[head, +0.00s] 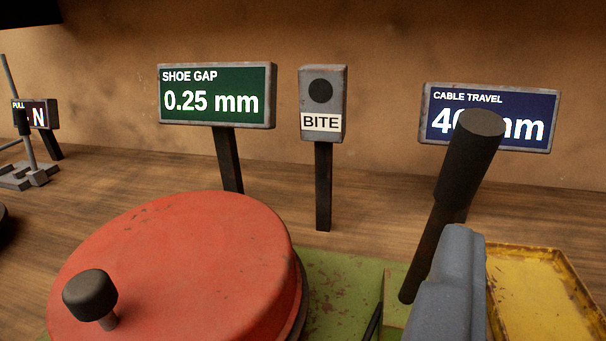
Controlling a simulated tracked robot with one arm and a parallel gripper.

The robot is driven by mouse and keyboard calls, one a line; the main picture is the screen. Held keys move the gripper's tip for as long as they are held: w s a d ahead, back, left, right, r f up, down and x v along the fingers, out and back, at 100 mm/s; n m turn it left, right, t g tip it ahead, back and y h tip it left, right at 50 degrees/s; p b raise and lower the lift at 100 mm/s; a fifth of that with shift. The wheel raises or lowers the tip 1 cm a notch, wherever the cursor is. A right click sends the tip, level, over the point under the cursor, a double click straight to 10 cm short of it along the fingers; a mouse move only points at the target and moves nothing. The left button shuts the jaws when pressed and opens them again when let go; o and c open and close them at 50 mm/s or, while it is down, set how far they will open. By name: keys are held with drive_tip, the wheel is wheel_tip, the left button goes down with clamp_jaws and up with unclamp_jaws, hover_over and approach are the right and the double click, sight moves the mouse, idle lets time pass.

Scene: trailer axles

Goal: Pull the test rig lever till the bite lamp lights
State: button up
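The test rig lever (456,190) is a dark rod with a thick black grip, leaning up and to the right. The bite lamp (320,91) is a dark, unlit disc on a grey box labelled BITE, on a black post. The shoe gap display (216,96) is green and reads 0.25 mm. The cable travel display (530,118) is blue; its figure starts with 4, and the lever grip hides part of it. A red drum (180,265) with a black knob (90,294) sits at the front left. I cannot make out my gripper in this view.
A grey block (449,285) stands close by the lever's foot, and a yellow tray (545,295) lies to its right. A green plate (335,285) is under the drum. A small PULL sign (38,113) stands at far left.

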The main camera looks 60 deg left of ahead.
sight(467, 171)
drive_tip(key=shift+y, duration=0.5)
drive_tip(key=p+x, duration=0.1)
drive_tip(key=x, duration=0.2)
drive_tip(key=a+f+p+x, duration=0.1)
drive_tip(key=p+x, duration=0.1)
drive_tip(key=x, duration=0.2)
drive_tip(key=s+p+x, duration=0.1)
drive_tip(key=x, duration=0.3)
drive_tip(key=shift+w+a+f, duration=0.1)
drive_tip(key=shift+a+f, duration=0.1)
drive_tip(key=shift+a, duration=0.3)
drive_tip(key=shift+w+a+f, duration=0.15)
drive_tip(key=shift+w+a, duration=0.3)
drive_tip(key=shift+w, duration=0.05)
drive_tip(key=shift+w+a, duration=0.2)
drive_tip(key=shift+w, duration=0.1)
drive_tip(key=c, duration=0.9)
